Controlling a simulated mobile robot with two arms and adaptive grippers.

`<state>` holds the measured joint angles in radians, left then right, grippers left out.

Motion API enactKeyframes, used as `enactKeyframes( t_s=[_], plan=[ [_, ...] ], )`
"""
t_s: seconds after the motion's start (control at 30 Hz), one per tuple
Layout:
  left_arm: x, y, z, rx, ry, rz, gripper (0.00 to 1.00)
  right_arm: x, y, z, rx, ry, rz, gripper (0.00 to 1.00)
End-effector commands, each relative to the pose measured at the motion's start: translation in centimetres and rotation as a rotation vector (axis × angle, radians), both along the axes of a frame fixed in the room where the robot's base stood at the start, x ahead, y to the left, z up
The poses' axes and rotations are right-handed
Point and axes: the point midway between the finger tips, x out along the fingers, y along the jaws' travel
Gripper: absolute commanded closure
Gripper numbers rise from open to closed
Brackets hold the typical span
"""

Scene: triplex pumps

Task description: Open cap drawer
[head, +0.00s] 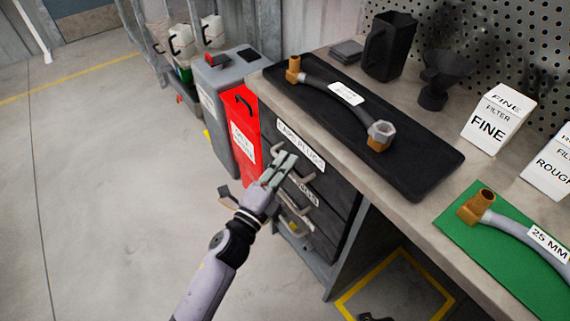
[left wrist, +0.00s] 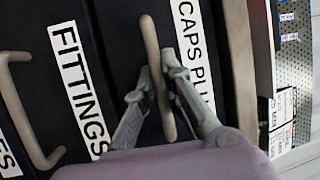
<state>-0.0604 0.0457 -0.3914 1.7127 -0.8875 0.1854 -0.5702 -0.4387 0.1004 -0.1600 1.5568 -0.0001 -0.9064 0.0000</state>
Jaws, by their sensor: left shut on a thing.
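The caps drawer, labelled "CAPS PLUGS" (head: 300,146), is the top drawer of the dark unit under the workbench. Its front looks flush with the unit. My left gripper (head: 284,160) is at this drawer's bar handle (left wrist: 151,45). In the left wrist view the gripper's fingers (left wrist: 163,88) lie on both sides of the handle, shut on it. The "CAPS PLUGS" label (left wrist: 193,45) is partly hidden behind a finger there. My right gripper is in neither view.
Below is a drawer labelled "FITTINGS" (left wrist: 80,85) with its own handle (left wrist: 22,115). A red bin (head: 243,135) stands left of the drawers. On the bench (head: 408,207) are a black tray (head: 430,165) with a hose and a green mat (head: 480,245). The floor at left is clear.

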Motion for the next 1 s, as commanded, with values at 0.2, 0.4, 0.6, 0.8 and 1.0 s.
enactKeyframes(
  t_s=[0.2,0.4,0.6,0.8,1.0],
  plan=[
    [0.0,0.0,-0.1,-0.001,0.003,-0.001,1.0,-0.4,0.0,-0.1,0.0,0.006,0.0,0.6],
    [0.0,0.0,-0.1,-0.001,0.003,-0.001,1.0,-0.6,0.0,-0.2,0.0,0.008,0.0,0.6],
    [-0.3,0.4,-0.1,0.0,0.004,0.0,1.0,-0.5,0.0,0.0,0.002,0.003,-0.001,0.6],
    [-1.9,2.5,-0.1,0.001,0.005,0.0,1.0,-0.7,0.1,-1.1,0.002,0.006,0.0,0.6],
    [-4.6,6.2,-0.2,0.003,0.007,0.0,1.0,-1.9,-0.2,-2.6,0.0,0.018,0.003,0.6]
  ],
)
